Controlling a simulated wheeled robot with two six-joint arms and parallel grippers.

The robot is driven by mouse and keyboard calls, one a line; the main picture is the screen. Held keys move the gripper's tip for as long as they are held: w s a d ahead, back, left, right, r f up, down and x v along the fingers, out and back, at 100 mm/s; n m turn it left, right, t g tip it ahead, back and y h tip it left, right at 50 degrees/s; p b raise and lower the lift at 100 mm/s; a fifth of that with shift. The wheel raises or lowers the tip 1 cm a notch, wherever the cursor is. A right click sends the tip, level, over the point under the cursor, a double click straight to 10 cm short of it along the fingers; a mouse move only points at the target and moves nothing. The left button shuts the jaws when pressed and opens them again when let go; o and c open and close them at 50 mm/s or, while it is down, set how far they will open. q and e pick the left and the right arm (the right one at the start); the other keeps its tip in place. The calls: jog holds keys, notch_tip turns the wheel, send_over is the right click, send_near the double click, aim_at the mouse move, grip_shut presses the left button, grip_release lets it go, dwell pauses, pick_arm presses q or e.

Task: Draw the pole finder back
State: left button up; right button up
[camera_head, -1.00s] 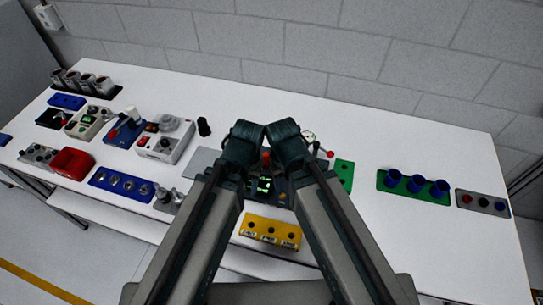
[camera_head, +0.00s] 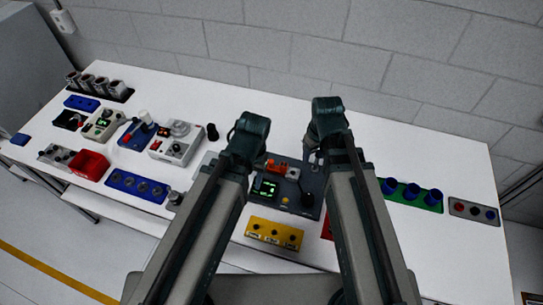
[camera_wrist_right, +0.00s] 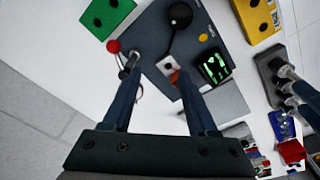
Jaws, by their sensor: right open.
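A dark grey device (camera_head: 262,204) with a green-lit display (camera_head: 268,187) stands mid-table between my arms. It carries an orange part (camera_head: 276,164), a yellow button (camera_head: 285,200) and a black knob. In the right wrist view, my right gripper (camera_wrist_right: 157,69) is open over the device's edge, its fingers apart. A pale block (camera_wrist_right: 168,65) and the orange part lie near the right-hand fingertip; contact is unclear. A red-ball lever (camera_wrist_right: 113,46) is by the left-hand fingertip. A black ball (camera_wrist_right: 180,14) on a thin rod is farther off. I cannot tell which part is the pole finder.
A yellow block (camera_head: 275,234) stands in front of the device. A green block with blue cups (camera_head: 411,193) and a grey button box (camera_head: 473,211) are right. Several boxes, a red bin (camera_head: 89,165) and a blue block (camera_head: 137,186) fill the left. A wall stands behind.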

aim_at(271, 161)
jog(key=w+a+n+t, duration=0.1)
jog(key=w+a+n, duration=0.4)
jog(key=a+n, duration=0.9)
pick_arm(q)
notch_tip(271, 161, down, 14)
jog(key=b, duration=1.3)
jog(key=shift+r+b, duration=0.15)
jog(key=shift+b, duration=0.2)
pick_arm(e)
jog(key=shift+n+y, duration=0.3)
jog(key=shift+n, duration=0.6)
jog(key=w+f, duration=0.1)
jog(key=f, duration=0.3)
jog(key=w+f, duration=0.1)
jog(key=f, duration=0.4)
jog(key=d+f, duration=0.1)
jog(key=f, duration=0.3)
jog(key=shift+w+f, duration=0.25)
jog(key=shift+w, duration=0.15)
jog(key=shift+r, duration=0.1)
grip_shut()
